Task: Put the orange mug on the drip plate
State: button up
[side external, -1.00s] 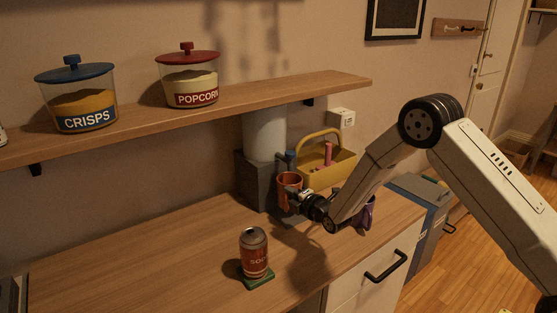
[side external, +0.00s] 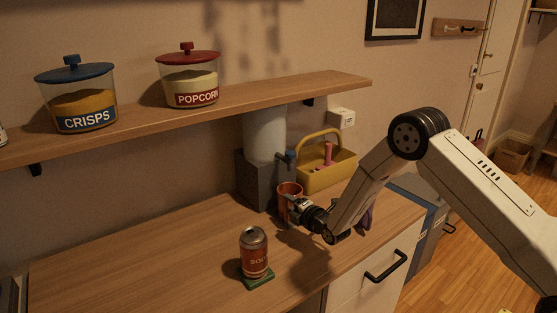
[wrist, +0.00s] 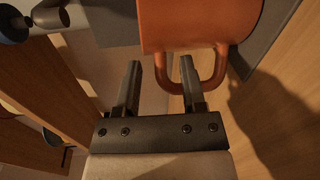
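The orange mug (side external: 289,195) is upright in front of the dark dispenser, below its tap, in the side external view. In the wrist view the orange mug (wrist: 195,22) fills the top, its handle toward me. The grey drip plate (wrist: 266,45) shows beside and under the mug; the mug appears to stand on it, though contact is hidden. My gripper (wrist: 161,62) is open, with the near part of the handle between its fingers and a visible gap to the left finger. The right finger overlaps the handle loop. In the side external view my gripper (side external: 297,208) is at the mug's right.
A yellow caddy (side external: 325,174) is behind right. A purple object (side external: 367,217) is partly behind my arm. A soup can (side external: 254,252) stands on a green coaster (side external: 260,281). The left counter is clear.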

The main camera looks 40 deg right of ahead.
jog(key=shift+s+r, duration=0.1)
jog(key=shift+r, duration=0.05)
jog(key=s+r, duration=0.1)
jog(key=s, duration=1)
jog(key=shift+s+r, duration=0.3)
jog(key=shift+s, duration=0.05)
jog(key=shift+a, duration=0.1)
dwell(0.7)
jog(key=s+r+m+g, duration=0.2)
jog(key=s+m+g, duration=0.5)
jog(key=s+m, duration=0.2)
jog(key=s+a+r+m+g, duration=0.1)
jog(key=s+r+m+g, duration=0.1)
jog(key=s+m+g, duration=0.4)
jog(key=s+m, duration=0.4)
jog(key=s, duration=0.2)
jog(key=shift+r+g, duration=0.3)
jog(key=shift+g, duration=0.1)
